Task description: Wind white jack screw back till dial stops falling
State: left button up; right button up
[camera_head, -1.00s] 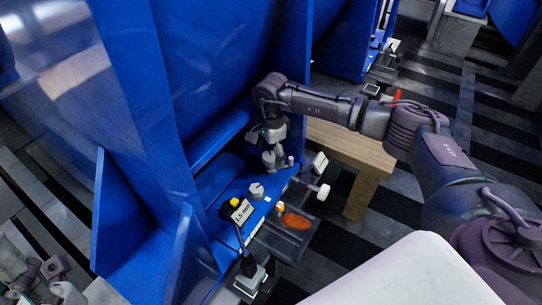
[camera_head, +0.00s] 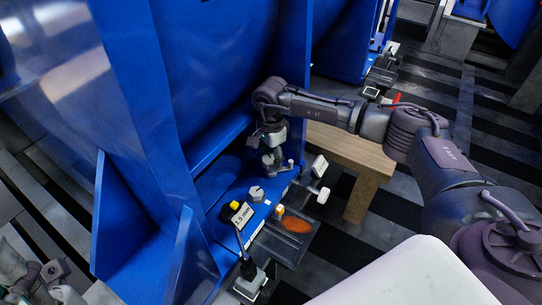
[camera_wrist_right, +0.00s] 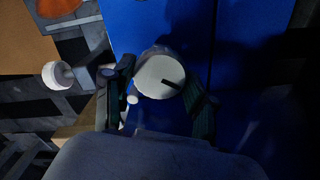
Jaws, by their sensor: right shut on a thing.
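My right gripper (camera_head: 272,160) points down over the blue machine foot. It is shut on a pale round knob (camera_wrist_right: 160,75) with a dark slot mark on its top and a small white peg (camera_wrist_right: 132,99) at its side. A white knob on a short shaft (camera_head: 322,195) stands out from the foot's right side; it also shows in the right wrist view (camera_wrist_right: 56,75), apart from the fingers. I cannot tell for sure which is the jack screw. A display (camera_head: 242,213) reads about 1.5 mm. My left gripper (camera_head: 45,275) is partly visible at lower left.
A grey knob with a dark mark (camera_head: 256,193) sits on the foot in front of my gripper. A yellow-topped piece (camera_head: 235,204) is by the display. A tray with an orange patch (camera_head: 296,223) is at the right. A wooden bench (camera_head: 350,155) stands behind.

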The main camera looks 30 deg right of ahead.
aim_at(271, 158)
jog(key=n, duration=0.7)
jog(key=shift+n, duration=0.3)
jog(key=n, duration=0.3)
jog(key=shift+n, duration=2.1)
jog(key=shift+r, duration=0.1)
jog(key=o, duration=1.2)
jog(key=shift+c, duration=0.2)
jog(key=shift+r, duration=3.7)
